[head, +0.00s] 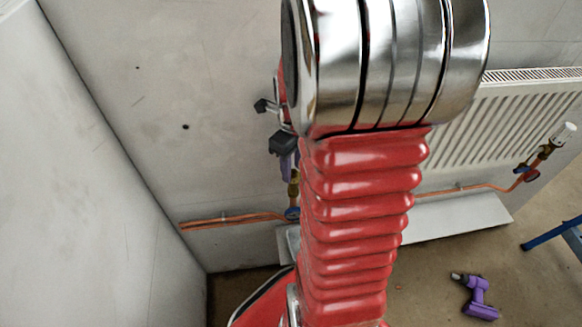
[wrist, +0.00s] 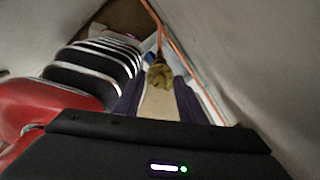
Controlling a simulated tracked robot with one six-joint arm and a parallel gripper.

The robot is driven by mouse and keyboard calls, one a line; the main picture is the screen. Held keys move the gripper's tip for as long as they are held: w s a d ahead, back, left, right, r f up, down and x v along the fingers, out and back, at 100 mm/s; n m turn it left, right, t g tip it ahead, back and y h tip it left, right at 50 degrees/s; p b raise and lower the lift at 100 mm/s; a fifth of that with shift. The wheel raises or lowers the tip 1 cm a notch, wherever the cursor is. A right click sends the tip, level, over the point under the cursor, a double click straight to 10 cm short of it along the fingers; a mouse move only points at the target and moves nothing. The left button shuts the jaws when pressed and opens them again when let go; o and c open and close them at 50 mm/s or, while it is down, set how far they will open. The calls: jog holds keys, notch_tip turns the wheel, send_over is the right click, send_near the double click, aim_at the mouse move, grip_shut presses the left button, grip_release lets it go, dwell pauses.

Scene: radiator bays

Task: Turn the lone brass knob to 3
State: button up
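The brass knob (wrist: 158,76) shows in the wrist view between the two purple fingers of my gripper (wrist: 157,92), near their tips. In the head view my gripper (head: 288,168) points down along the wall at the left edge of my red arm. A small piece of the brass knob (head: 293,189) shows just below the fingers, above a blue fitting on the copper pipe. My arm hides its right side. No numbers on the knob can be read.
A copper pipe (head: 232,219) runs along the wall on the left. A white radiator (head: 520,110) hangs at right, with a white-capped valve (head: 565,133). A purple drill (head: 478,298) and blue trestle (head: 545,238) stand on the floor. A side wall (head: 70,180) is close at left.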

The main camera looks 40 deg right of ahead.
jog(key=shift+c, duration=0.2)
grip_shut()
jog(key=shift+a, duration=0.35)
jog(key=shift+d, duration=0.25)
jog(key=shift+s+n, duration=0.1)
jog(key=shift+n, duration=0.3)
